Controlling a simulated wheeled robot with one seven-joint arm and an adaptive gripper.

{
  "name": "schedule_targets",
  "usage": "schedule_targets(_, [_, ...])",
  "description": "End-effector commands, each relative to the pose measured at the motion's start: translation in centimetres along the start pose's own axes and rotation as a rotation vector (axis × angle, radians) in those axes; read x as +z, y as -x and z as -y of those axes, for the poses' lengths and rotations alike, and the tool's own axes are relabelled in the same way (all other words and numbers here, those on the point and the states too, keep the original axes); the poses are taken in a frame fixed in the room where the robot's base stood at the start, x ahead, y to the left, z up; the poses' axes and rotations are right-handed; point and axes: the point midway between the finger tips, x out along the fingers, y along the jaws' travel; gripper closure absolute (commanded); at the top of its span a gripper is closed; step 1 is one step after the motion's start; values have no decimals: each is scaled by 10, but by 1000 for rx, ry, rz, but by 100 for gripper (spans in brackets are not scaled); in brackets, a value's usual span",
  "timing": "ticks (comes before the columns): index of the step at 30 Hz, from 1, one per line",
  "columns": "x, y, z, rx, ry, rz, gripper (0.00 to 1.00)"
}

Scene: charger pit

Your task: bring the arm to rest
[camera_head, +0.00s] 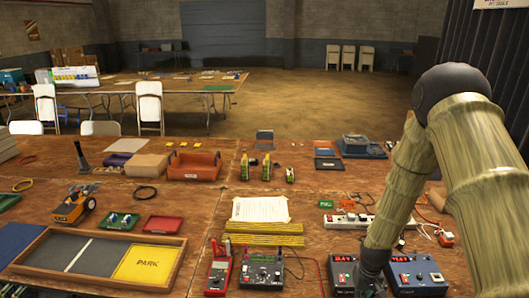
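My arm is the only thing the task names. Its thick, bamboo-patterned links come in from the right edge and bend at a dark round joint high at the right. The lower link slopes down over the right part of the near table to a dark wrist part at the bottom edge, in front of the meter boxes. My gripper's fingers do not show; they are beyond the bottom edge or hidden. Whether they hold anything cannot be seen.
Close to my wrist stand two boxes with red displays, the left one (342,275) and the right one (418,274). A power strip (345,221) lies behind. At left are a framed tray (92,258) with a yellow PARK pad and a small orange vehicle (74,206). Open floor lies beyond.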

Motion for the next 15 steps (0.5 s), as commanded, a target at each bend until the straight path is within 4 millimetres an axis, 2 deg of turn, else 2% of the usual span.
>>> schedule_targets(1, [11,-13,2,0,0,5,100])
schedule_targets(5, [35,-37,9,-1,2,6,100])
schedule_targets(11, [85,-79,22,-2,5,7,100])
schedule_targets(14, [120,-104,31,-2,9,9,100])
schedule_targets(15, [137,-115,35,-3,10,10,100])
